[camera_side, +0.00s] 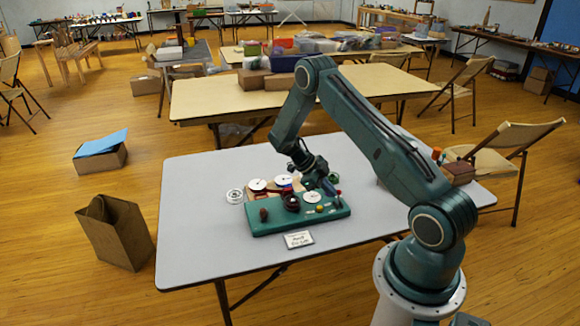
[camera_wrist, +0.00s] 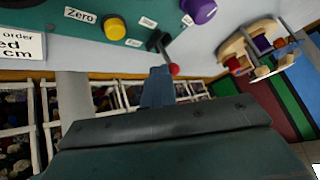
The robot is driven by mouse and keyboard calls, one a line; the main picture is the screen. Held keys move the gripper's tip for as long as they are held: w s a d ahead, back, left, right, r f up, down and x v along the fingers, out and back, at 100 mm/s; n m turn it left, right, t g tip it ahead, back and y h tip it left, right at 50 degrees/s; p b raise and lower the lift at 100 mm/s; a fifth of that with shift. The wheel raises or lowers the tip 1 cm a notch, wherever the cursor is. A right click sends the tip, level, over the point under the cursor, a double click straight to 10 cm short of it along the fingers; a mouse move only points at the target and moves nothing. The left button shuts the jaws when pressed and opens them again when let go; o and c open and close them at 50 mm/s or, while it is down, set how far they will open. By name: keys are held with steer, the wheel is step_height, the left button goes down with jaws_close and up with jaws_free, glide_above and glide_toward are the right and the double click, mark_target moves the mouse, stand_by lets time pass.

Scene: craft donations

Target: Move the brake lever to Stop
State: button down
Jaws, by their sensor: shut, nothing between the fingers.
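The brake lever (camera_wrist: 163,46) shows in the wrist view as a short dark arm with a red ball tip, at the edge of the green panel (camera_wrist: 60,40). My gripper (camera_wrist: 158,74) is shut and empty, its fingertips right beside the red ball. I cannot tell whether they touch it. In the side view my gripper (camera_side: 326,184) is low over the right end of the green panel (camera_side: 270,228), where the lever is too small to make out clearly. Small white labels sit near the lever; their words are not legible.
In the wrist view the panel bears a yellow button (camera_wrist: 115,29), a purple knob (camera_wrist: 201,10) and a "Zero" label (camera_wrist: 80,15). In the side view a white card (camera_side: 298,239) lies in front, and a white spool (camera_side: 234,196) stands left. The table's left part is clear.

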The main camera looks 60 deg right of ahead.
steer(key=shift+w+d+f, duration=0.2)
steer(key=shift+w+d, duration=0.15)
steer(key=shift+d, duration=0.1)
steer(key=shift+s+a, duration=0.15)
steer(key=shift+s, duration=0.05)
steer(key=shift+s+a+f, duration=0.3)
steer(key=shift+a, duration=0.05)
steer(key=shift+a, duration=0.15)
stand_by(0.4)
steer(key=shift+w+a+r, duration=0.15)
steer(key=shift+a+r, duration=0.05)
steer(key=shift+a, duration=0.35)
steer(key=shift+w+a+r, duration=0.15)
steer(key=shift+a, duration=0.45)
steer(key=shift+w+a+r, duration=0.15)
steer(key=shift+a+r, duration=0.05)
steer(key=shift+a, duration=0.35)
steer(key=shift+w+d+r, duration=0.1)
steer(key=shift+w+r, duration=0.65)
steer(key=shift+w, duration=0.7)
steer(key=shift+w+r, duration=0.8)
steer(key=shift+w, duration=0.6)
steer(key=shift+w+d+r, duration=0.1)
steer(key=shift+w+r, duration=0.65)
steer(key=shift+w, duration=0.8)
